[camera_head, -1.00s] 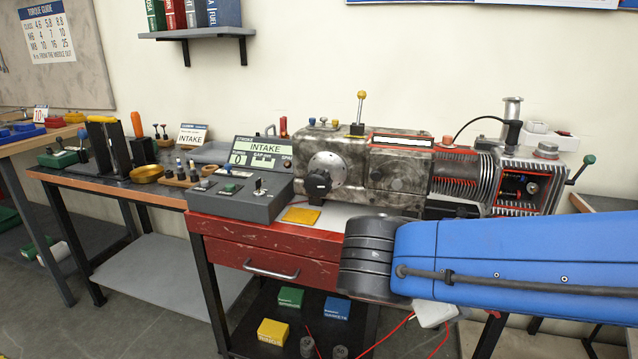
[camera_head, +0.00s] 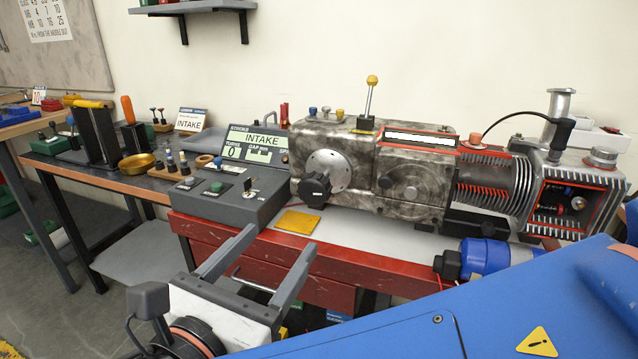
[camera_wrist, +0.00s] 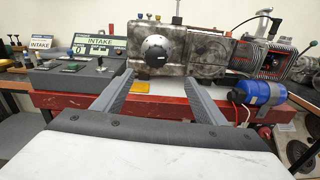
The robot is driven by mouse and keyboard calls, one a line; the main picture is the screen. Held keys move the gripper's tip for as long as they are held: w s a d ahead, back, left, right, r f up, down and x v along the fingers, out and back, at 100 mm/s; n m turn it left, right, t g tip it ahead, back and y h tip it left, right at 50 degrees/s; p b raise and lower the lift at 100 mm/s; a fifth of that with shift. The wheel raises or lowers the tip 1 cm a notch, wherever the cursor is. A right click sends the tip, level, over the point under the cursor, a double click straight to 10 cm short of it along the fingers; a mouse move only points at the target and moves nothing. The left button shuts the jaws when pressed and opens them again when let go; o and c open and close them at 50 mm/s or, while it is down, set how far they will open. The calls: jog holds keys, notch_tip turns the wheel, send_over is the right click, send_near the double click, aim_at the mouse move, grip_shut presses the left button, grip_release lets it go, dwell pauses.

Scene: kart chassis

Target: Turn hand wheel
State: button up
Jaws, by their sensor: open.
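The engine block (camera_head: 345,140) is a grey metal unit on the red bench. A black hand wheel or knob (camera_head: 315,189) sits in front of a round silver flange (camera_head: 332,168) on its left face. It also shows in the wrist view as a black round knob (camera_wrist: 156,48) on the silver disc. My gripper (camera_head: 280,238) is open and empty, in front of the bench and below the knob, apart from it. In the wrist view the two fingers (camera_wrist: 156,76) point towards the engine, with the knob between and beyond their tips.
A grey console (camera_head: 235,193) with an INTAKE display stands left of the engine. A yellow pad (camera_head: 298,221) lies on the bench top in front. A gear-shift lever (camera_head: 369,95) stands on the engine. A left bench (camera_head: 110,180) holds tools and small parts.

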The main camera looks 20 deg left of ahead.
aim_at(311, 193)
jog(key=shift+y, duration=0.3)
jog(key=w, duration=1.6)
jog(key=shift+w+d+r, duration=0.15)
jog(key=shift+w+d, duration=0.15)
jog(key=shift+w, duration=0.1)
jog(key=c, duration=1)
